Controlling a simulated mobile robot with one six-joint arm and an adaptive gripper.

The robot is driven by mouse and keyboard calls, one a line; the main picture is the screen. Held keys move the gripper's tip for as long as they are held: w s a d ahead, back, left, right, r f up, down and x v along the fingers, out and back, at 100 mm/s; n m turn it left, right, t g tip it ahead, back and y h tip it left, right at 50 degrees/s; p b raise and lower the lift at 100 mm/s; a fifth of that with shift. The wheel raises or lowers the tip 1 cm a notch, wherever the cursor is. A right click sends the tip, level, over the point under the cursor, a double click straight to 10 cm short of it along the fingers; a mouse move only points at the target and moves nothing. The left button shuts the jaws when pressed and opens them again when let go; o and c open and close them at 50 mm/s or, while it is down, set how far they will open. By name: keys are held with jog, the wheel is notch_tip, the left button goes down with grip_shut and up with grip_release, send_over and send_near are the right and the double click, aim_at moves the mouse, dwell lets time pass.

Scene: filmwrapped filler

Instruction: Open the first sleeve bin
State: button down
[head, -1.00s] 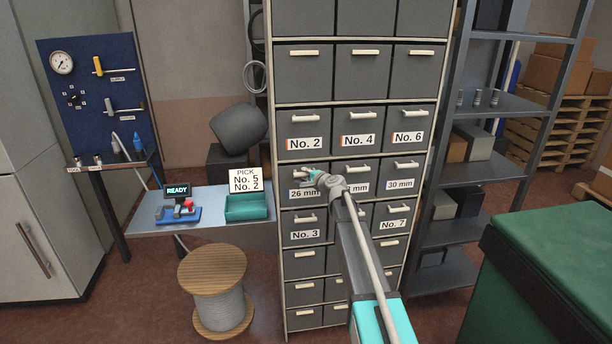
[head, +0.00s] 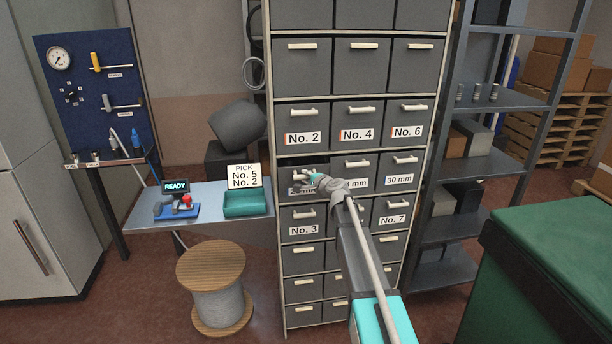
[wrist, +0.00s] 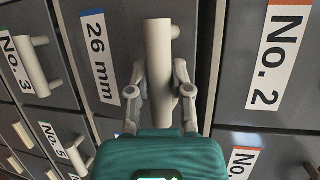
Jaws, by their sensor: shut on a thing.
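The grey bin labelled 26 mm (head: 299,190) is in the left column of the cabinet in the head view, below No. 2. Its front also shows in the wrist view (wrist: 122,30), with the label and a pale bar handle (wrist: 158,50). My gripper (head: 311,177) is at this bin; in the wrist view its fingers (wrist: 160,75) are shut on the handle from both sides. A dark strip above the bin front suggests it stands slightly out. My gripper covers part of the label in the head view.
Bins No. 2 (head: 302,124) and No. 3 (head: 304,219) sit above and below. A bench with a teal tray (head: 246,206) and PICK card (head: 244,177) stands left, behind a cable spool (head: 212,290). A green-topped box (head: 560,250) stands at right.

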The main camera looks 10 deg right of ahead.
jog(key=s+f+b, duration=0.4)
jog(key=s, duration=0.1)
jog(key=shift+s+f, duration=0.2)
jog(key=shift+f, duration=0.2)
dwell(0.4)
jog(key=c, duration=0.5)
grip_release()
jog(key=shift+c, duration=0.2)
jog(key=shift+r, duration=0.1)
